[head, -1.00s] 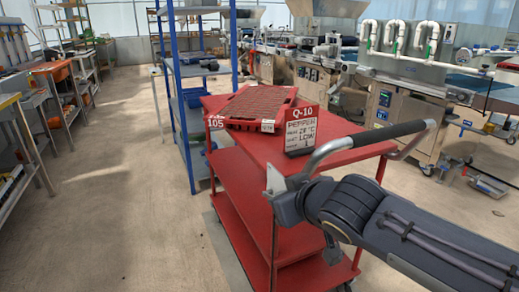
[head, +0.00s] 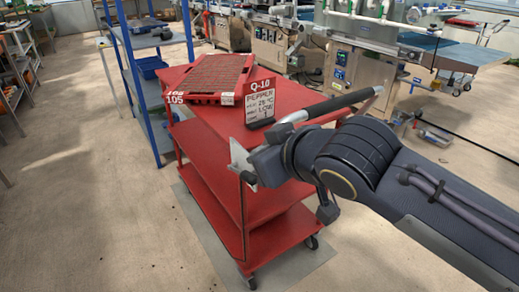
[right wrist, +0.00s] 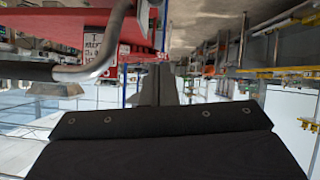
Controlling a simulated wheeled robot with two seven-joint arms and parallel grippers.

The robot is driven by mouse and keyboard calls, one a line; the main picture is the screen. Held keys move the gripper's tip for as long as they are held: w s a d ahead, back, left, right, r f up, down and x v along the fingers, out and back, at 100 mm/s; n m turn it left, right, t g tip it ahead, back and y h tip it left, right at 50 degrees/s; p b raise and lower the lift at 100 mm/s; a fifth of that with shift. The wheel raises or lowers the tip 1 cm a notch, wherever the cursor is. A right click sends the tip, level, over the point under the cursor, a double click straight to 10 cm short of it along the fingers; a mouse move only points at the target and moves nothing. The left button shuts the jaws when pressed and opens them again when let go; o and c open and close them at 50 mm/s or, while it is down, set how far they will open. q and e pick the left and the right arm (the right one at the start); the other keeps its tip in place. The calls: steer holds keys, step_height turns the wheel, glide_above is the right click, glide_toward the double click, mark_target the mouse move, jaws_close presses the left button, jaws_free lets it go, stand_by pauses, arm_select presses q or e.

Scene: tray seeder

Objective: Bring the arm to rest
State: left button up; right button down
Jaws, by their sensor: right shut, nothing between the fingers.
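My right arm comes in from the right in the head view. Its gripper (head: 241,163) is shut and empty, in front of the near end of the red cart (head: 205,145). In the right wrist view the shut fingers (right wrist: 166,88) show at mid-picture, with the scene upside down. The cart's push handle (head: 335,106) runs just behind the wrist in the head view; it also shows in the right wrist view (right wrist: 95,70). I cannot tell whether the arm touches it. My left gripper is not in view.
A red seed tray (head: 210,78) and a Q-10 pepper sign (head: 260,103) stand on the cart top. A blue-post shelf (head: 125,60) stands behind left. Machines with white pipes (head: 360,70) are at the back right. The floor at left (head: 80,190) is clear.

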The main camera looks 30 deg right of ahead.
stand_by(0.4)
steer(key=s+f+m+g+y, duration=0.1)
steer(key=s+f+g, duration=0.1)
steer(key=s+f, duration=0.35)
steer(key=s+a+f+m+g+y, duration=0.1)
steer(key=s+f+m+g, duration=0.15)
steer(key=f, duration=0.55)
steer(key=s+f+m+g+y, duration=0.1)
steer(key=s+f+g, duration=0.1)
steer(key=s+f, duration=0.35)
step_height(320, 180, up, 23)
steer(key=w+p, duration=0.1)
steer(key=p, duration=2.4)
steer(key=shift+w+a, duration=0.15)
steer(key=shift+a, duration=0.15)
steer(key=shift+r, duration=0.1)
